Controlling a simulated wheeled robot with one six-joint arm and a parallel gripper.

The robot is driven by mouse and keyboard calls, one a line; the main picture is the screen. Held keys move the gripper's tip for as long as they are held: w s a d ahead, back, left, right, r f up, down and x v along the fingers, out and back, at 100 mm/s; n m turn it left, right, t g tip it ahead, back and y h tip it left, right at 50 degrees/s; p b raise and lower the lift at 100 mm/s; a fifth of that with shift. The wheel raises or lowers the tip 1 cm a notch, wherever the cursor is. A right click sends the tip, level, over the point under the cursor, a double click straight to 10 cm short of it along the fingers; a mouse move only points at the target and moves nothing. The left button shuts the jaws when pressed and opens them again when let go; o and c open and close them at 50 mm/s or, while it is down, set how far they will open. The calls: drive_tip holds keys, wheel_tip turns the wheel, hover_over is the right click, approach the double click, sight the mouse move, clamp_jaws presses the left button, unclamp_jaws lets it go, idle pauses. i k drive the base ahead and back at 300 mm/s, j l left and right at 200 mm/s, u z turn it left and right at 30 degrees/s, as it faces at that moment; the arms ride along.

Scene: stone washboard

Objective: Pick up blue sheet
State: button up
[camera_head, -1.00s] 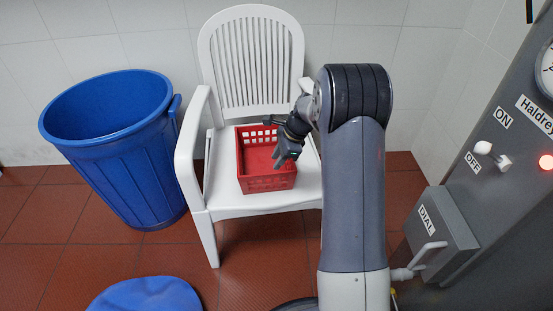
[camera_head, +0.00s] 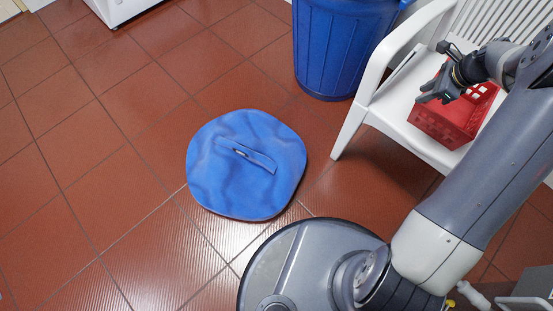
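The blue sheet (camera_head: 228,181) lies flat on the red tiled floor, rounded in outline with soft wrinkles. A small strip-like fold or flap with a dark slot (camera_head: 247,156) shows near its middle. My gripper (camera_head: 428,92) is at the upper right, over the red basket on the chair, well apart from the sheet. It is seen from the side and small; its fingers point left, and whether they are apart is hard to make out. Nothing is seen held in it.
A blue bin (camera_head: 340,45) stands behind the sheet. A white chair (camera_head: 385,115) with a red basket (camera_head: 440,125) is at the right. A white appliance (camera_head: 118,8) is at the top left. The tiled floor left of the sheet is clear.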

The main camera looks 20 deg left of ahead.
sight(244, 164)
drive_tip(key=u, duration=1.65)
drive_tip(key=i+j+z, duration=0.2)
drive_tip(key=i+j, duration=0.1)
drive_tip(key=j, duration=0.05)
